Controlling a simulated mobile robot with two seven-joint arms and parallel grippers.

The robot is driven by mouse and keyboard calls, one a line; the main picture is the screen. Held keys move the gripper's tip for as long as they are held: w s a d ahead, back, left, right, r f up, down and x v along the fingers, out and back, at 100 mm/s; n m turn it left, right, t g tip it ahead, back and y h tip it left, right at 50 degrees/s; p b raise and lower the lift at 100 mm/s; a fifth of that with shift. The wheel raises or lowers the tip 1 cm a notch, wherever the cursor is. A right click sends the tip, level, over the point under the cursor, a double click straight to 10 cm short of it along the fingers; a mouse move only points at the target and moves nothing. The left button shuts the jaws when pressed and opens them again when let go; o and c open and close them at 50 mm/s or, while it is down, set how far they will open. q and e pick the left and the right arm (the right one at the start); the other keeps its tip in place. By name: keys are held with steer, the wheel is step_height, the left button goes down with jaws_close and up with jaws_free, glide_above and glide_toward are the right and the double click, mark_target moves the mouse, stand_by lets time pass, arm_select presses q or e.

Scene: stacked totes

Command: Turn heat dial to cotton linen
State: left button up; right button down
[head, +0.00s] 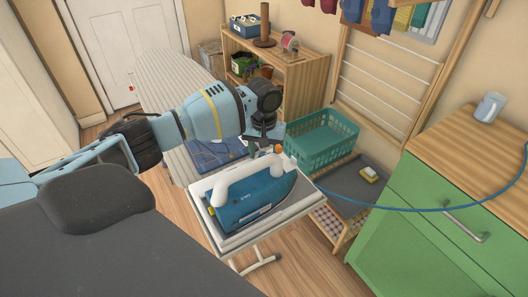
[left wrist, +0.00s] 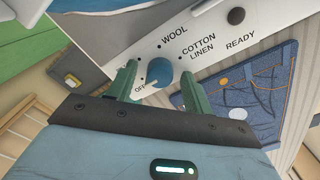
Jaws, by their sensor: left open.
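The blue iron (head: 236,212) with a white handle rests on a white stand, its cord running right. In the left wrist view, its round blue heat dial (left wrist: 160,71) sits on a white panel (left wrist: 207,40) printed OFF, WOOL, COTTON LINEN and READY. A small pale mark shows on the dial's lower edge, near OFF; its exact setting is hard to tell. My left gripper (left wrist: 158,75) is open, its green fingers on either side of the dial; contact is unclear. In the head view, my left gripper (head: 265,147) is at the iron's far end, hiding the dial.
A white stand (head: 268,228) bears the iron. Folded denim (head: 205,153) lies on the striped ironing board (head: 165,75) behind. A green basket (head: 322,143) stands right of my gripper. A green cabinet (head: 425,225) is at the right, with the blue cord (head: 420,209) crossing before it.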

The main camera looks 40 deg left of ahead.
arm_select(q)
steer(key=shift+c, duration=0.4)
steer(key=c, duration=0.7)
steer(key=shift+c, duration=1)
arm_select(e)
steer(key=shift+s+f, duration=0.1)
steer(key=shift+s, duration=0.4)
